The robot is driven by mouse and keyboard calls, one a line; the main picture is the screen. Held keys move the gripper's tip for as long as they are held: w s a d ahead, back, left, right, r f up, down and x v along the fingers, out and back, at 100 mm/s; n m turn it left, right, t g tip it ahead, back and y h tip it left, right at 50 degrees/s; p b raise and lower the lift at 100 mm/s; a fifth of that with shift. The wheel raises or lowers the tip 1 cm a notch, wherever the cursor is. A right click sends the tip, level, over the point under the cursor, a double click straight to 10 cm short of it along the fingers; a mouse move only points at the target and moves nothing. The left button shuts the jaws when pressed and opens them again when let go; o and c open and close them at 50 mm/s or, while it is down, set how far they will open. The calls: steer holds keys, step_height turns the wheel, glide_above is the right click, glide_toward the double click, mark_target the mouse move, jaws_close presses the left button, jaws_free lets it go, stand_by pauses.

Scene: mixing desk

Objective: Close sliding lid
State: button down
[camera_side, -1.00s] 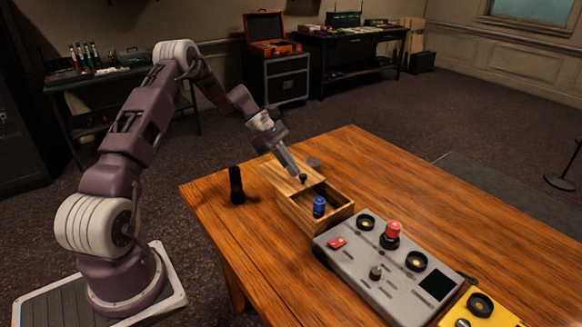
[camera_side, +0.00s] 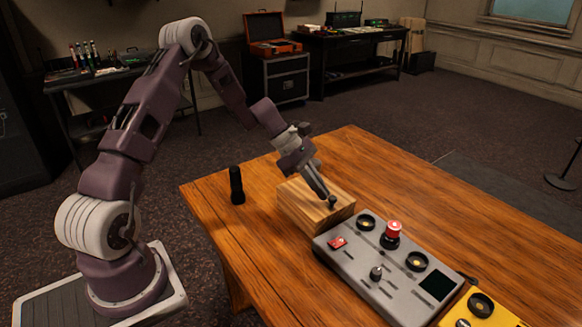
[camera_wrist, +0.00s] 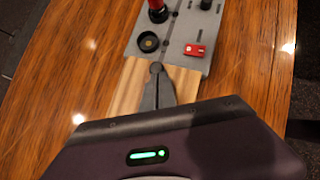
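The wooden box stands on the table next to the grey mixing panel. Its sliding lid (camera_side: 307,201) lies over the box top, and no opening shows in the side view. The lid also shows as pale wood in the wrist view (camera_wrist: 128,88). A dark round knob (camera_side: 332,200) sits near the lid's end by the panel; it also shows in the wrist view (camera_wrist: 156,68). My gripper (camera_side: 328,196) is at the knob, its fingers close together there. Whether they grip the knob or only touch it is hard to see. The box's inside is hidden.
The grey panel (camera_side: 350,264) with a red button (camera_side: 393,229) and several dials stands right beside the box. A yellow device (camera_side: 490,312) is at the front right. A black cylinder (camera_side: 237,185) stands left of the box. The table's far right is clear.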

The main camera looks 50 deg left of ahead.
mark_target(302, 197)
steer(key=shift+d, duration=0.2)
steer(key=a, duration=0.1)
steer(key=s+a+r, duration=0.1)
steer(key=a, duration=0.1)
steer(key=s+a+r, duration=0.1)
steer(key=a, duration=0.1)
steer(key=v, duration=0.8)
steer(key=s+d+r+m+g+y, duration=0.1)
steer(key=s+d+r+m+y, duration=0.1)
steer(key=s+d+r+m, duration=0.4)
steer(key=s+d+r+m+y, duration=0.2)
steer(key=s+d+r+m, duration=0.35)
steer(key=d, duration=0.35)
steer(key=s+d+r+m+t+y, duration=0.1)
steer(key=s+d+m, duration=0.1)
steer(key=s+m, duration=0.4)
steer(key=s+d+r+m+t+y, duration=0.1)
steer(key=s+d+m+t+y, duration=0.1)
steer(key=s+m, duration=0.4)
steer(key=s, duration=0.3)
steer(key=shift+s, duration=0.35)
steer(key=shift+d, duration=0.1)
